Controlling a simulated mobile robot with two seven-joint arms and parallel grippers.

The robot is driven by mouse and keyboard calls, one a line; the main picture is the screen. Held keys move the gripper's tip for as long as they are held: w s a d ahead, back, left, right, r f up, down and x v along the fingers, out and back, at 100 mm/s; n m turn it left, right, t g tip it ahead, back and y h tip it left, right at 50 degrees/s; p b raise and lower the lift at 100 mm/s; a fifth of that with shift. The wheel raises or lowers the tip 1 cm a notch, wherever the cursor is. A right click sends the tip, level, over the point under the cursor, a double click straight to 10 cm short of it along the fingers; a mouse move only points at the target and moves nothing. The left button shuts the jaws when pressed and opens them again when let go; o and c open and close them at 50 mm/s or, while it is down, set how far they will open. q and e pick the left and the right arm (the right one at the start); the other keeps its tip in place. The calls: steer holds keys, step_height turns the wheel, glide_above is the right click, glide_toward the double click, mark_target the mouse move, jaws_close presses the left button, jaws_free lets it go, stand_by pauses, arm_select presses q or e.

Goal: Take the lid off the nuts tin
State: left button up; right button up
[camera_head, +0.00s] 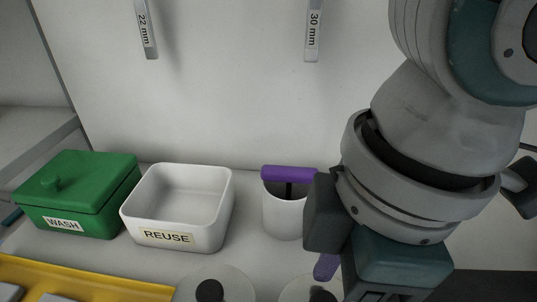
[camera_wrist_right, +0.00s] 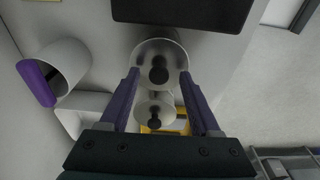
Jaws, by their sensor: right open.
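Two round pale lids with black knobs show at the bottom of the head view, a left one (camera_head: 238,284) and a right one (camera_head: 293,290). No tin label is readable, so I cannot tell which is the nuts tin. In the right wrist view the right lid (camera_wrist_right: 146,53) lies between and just beyond my fingertips, and the left lid (camera_wrist_right: 141,108) is lower. My right gripper (camera_wrist_right: 160,76) is open, its purple fingers apart and holding nothing. In the head view the right gripper (camera_head: 325,268) is over the right lid, partly hiding it. My left gripper is out of view.
A white cup (camera_head: 283,218) with a purple-handled tool stands behind the lids. A white REUSE bin (camera_head: 177,244) and a green lidded WASH box (camera_head: 78,190) stand to the left. A yellow tray edge (camera_head: 90,283) is at front left. Labelled hooks hang on the back wall.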

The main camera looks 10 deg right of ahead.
steer(key=shift+f, duration=0.35)
steer(key=shift+w, duration=0.1)
jaws_close()
stand_by(0.3)
